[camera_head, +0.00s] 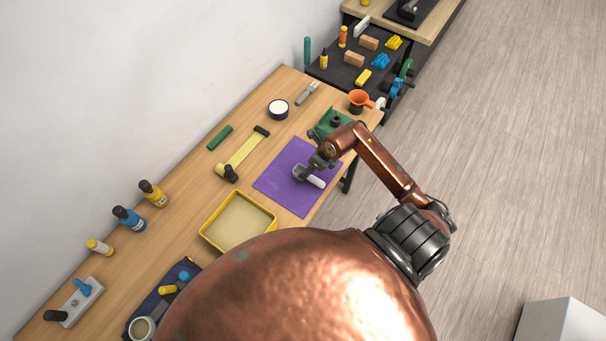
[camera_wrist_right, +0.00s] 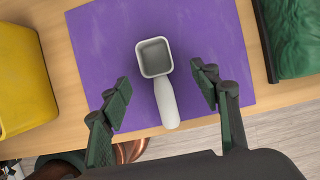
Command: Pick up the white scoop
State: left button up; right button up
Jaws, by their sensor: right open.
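The white scoop (camera_head: 315,181) lies on the purple mat (camera_head: 275,181) on the wooden table. In the right wrist view the scoop (camera_wrist_right: 166,98) has its square grey-lined cup away from me and its handle toward me. My right gripper (camera_head: 308,170) is above the mat, close over the scoop, and partly hides it in the head view. In the right wrist view the right gripper (camera_wrist_right: 162,92) is open, with one finger on each side of the scoop and a gap to both. My left gripper is not in view.
A yellow tray (camera_head: 207,236) stands left of the mat. A green object (camera_wrist_right: 292,38) lies right of it in the wrist view. An orange funnel (camera_head: 359,98), a tape roll (camera_head: 278,109) and several bottles stand along the table. A dark rack (camera_head: 335,72) stands beyond.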

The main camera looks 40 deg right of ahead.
aim_at(309, 178)
jog(key=x, duration=0.3)
jog(key=p+x, duration=0.1)
jog(key=x, duration=0.2)
jog(key=shift+s+a+f+p, duration=0.15)
jog(key=shift+a+f+p, duration=0.05)
jog(key=shift+f+p, duration=0.1)
jog(key=shift+r, duration=0.1)
jog(key=shift+c, duration=0.7)
jog(key=c, duration=1.2)
jog(key=shift+c, duration=0.2)
jog(key=shift+r, duration=0.1)
